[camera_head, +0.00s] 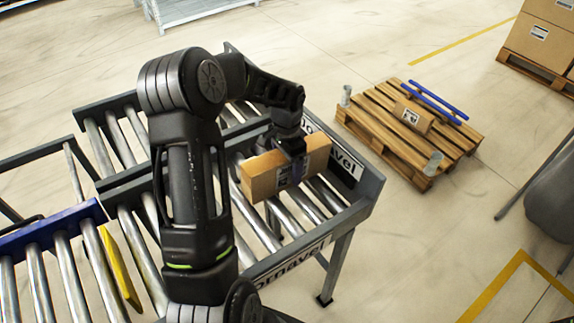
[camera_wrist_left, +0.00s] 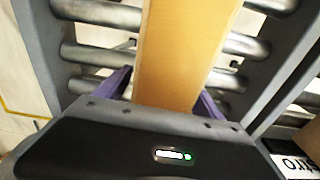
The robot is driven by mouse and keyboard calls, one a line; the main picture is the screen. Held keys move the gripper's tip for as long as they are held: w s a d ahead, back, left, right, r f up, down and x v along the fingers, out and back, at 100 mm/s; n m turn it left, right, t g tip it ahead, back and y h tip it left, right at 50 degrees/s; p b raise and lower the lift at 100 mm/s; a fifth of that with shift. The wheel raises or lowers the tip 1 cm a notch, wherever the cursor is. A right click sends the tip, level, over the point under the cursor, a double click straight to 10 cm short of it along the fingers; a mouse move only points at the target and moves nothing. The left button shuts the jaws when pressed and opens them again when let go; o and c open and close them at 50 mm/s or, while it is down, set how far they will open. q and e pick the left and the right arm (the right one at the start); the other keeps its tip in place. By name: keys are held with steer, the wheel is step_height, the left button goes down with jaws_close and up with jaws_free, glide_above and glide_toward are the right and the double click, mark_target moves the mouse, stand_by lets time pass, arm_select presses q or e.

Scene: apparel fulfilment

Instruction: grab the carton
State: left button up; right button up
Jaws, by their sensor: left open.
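A brown carton (camera_head: 262,181) with a label on its side stands on the roller conveyor (camera_head: 270,236) in the head view. My left gripper (camera_head: 290,172) is over the carton from above, with its fingers down along the carton's sides. In the left wrist view the carton (camera_wrist_left: 180,55) lies between the two purple fingers of the left gripper (camera_wrist_left: 165,92), one on each side. The fingers are open, and whether they touch the carton is hard to tell. My right gripper is in neither view.
The conveyor has raised grey side rails (camera_head: 352,207). A wooden pallet (camera_head: 370,121) with a small box, blue bars and cylinders stands on the floor to the right. Large boxes (camera_head: 545,40) stand on another pallet at the top right. Floor between them is clear.

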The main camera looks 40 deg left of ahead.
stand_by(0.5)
arm_select(q)
jaws_close()
stand_by(0.7)
